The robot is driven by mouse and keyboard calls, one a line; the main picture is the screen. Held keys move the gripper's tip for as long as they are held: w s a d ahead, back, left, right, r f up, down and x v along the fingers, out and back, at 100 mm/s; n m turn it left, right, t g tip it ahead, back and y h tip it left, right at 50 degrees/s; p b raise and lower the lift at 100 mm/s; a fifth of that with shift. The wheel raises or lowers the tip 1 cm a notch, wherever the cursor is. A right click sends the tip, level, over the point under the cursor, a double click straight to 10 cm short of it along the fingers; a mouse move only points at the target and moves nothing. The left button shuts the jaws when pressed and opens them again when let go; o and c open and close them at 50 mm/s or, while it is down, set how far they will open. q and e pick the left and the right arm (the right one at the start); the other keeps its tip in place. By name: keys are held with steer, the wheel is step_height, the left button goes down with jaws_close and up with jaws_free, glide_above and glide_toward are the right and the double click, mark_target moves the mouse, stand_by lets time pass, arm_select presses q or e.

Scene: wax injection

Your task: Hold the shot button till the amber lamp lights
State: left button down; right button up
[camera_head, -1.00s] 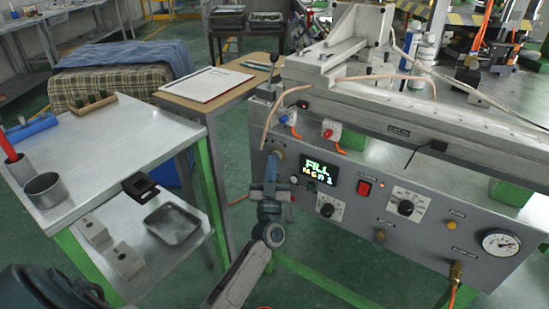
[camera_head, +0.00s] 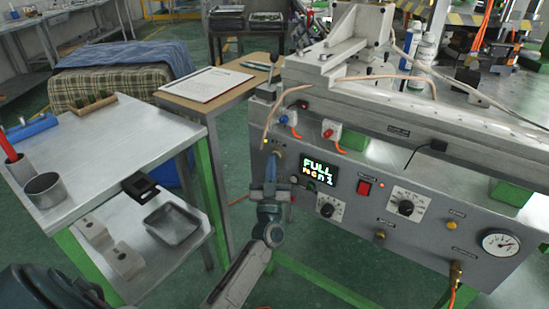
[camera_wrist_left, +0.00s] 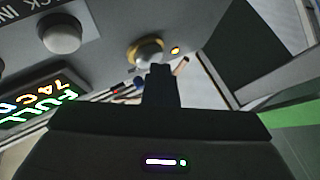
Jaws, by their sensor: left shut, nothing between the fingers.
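The grey machine panel (camera_head: 450,205) fills the right of the head view, with a display (camera_head: 319,171) that reads FULL. The shot button, a round knob with a brass ring (camera_wrist_left: 146,50), shows in the left wrist view. An amber lamp (camera_wrist_left: 175,50) beside it glows. My left gripper (camera_head: 271,178) is shut and empty, upright in front of the panel's left end. In the left wrist view its fingertips (camera_wrist_left: 160,70) overlap the button's lower edge; I cannot tell how far the button is pressed. My right gripper is not in view.
The panel also carries a red switch (camera_head: 364,188), dials (camera_head: 406,207) and a pressure gauge (camera_head: 501,242). A steel cart (camera_head: 100,150) with a cup (camera_head: 46,190) and a tray (camera_head: 172,224) stands at left. Green floor shows between cart and machine.

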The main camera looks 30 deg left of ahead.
arm_select(q)
steer(key=shift+s, duration=0.15)
steer(key=shift+s+p, duration=0.65)
steer(key=shift+s, duration=0.1)
steer(key=s+p, duration=0.3)
steer(key=s, duration=0.2)
steer(key=shift+a, duration=0.2)
steer(key=shift+f, duration=0.1)
stand_by(0.4)
